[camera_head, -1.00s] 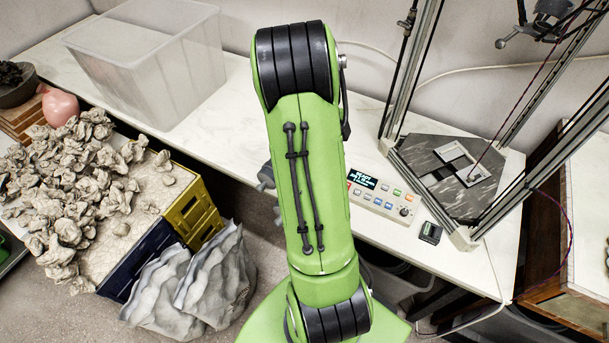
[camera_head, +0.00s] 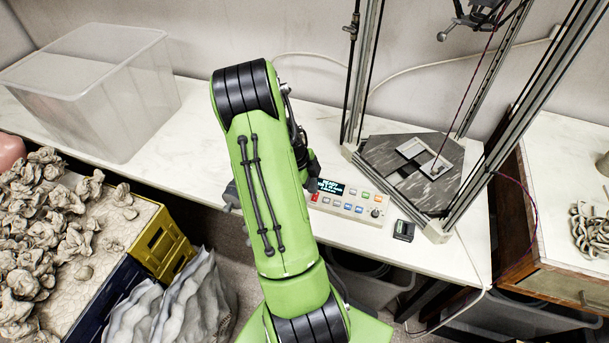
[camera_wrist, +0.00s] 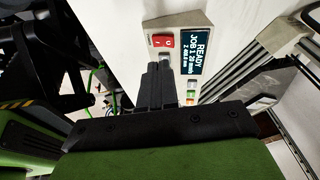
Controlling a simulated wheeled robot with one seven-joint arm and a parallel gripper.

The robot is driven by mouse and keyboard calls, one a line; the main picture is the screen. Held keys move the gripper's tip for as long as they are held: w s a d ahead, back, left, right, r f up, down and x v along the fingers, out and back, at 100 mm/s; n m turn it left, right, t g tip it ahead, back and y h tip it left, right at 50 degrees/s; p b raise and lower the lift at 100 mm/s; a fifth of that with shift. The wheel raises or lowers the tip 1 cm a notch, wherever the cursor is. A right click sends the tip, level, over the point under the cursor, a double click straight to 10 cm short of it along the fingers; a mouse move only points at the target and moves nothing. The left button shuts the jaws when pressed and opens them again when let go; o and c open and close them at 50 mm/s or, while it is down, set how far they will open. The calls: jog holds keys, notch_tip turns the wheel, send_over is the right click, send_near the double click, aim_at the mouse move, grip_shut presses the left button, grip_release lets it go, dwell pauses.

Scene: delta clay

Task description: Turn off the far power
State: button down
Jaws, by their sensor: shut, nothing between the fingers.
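A pale control box (camera_head: 340,205) lies on the white worktop at the foot of the delta printer (camera_head: 420,165). It has a lit display (camera_wrist: 196,50), several coloured buttons and a knob. A red rocker switch (camera_wrist: 162,40) with white marks sits at the box's end, beside the display; it also shows in the head view (camera_head: 315,197), at the box's left end. My gripper (camera_wrist: 160,67) is shut and empty, its tips just short of the red switch in the wrist view. I cannot tell whether they touch. My arm mostly hides the gripper in the head view.
A small black box (camera_head: 404,230) sits right of the control box. The printer's posts rise behind it. A clear plastic bin (camera_head: 95,90) stands at the back left. Crates with clay lumps (camera_head: 65,220) stand at the lower left. The worktop between bin and printer is mostly clear.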

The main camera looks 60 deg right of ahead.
aim_at(315, 199)
jog(key=f, duration=0.1)
jog(key=d+f, duration=0.1)
jog(key=f, duration=0.1)
jog(key=shift+w+d+f, duration=0.2)
jog(key=shift+d+f, duration=0.05)
jog(key=shift+d, duration=0.05)
jog(key=shift+d+f+y+b, duration=0.3)
jog(key=shift+d+b, duration=0.05)
jog(key=shift+b, duration=0.05)
jog(key=shift+a, duration=0.25)
jog(key=shift+s+a+b, duration=0.1)
jog(key=shift+a+b, duration=0.25)
jog(key=shift+a, duration=0.3)
jog(key=shift+r, duration=0.1)
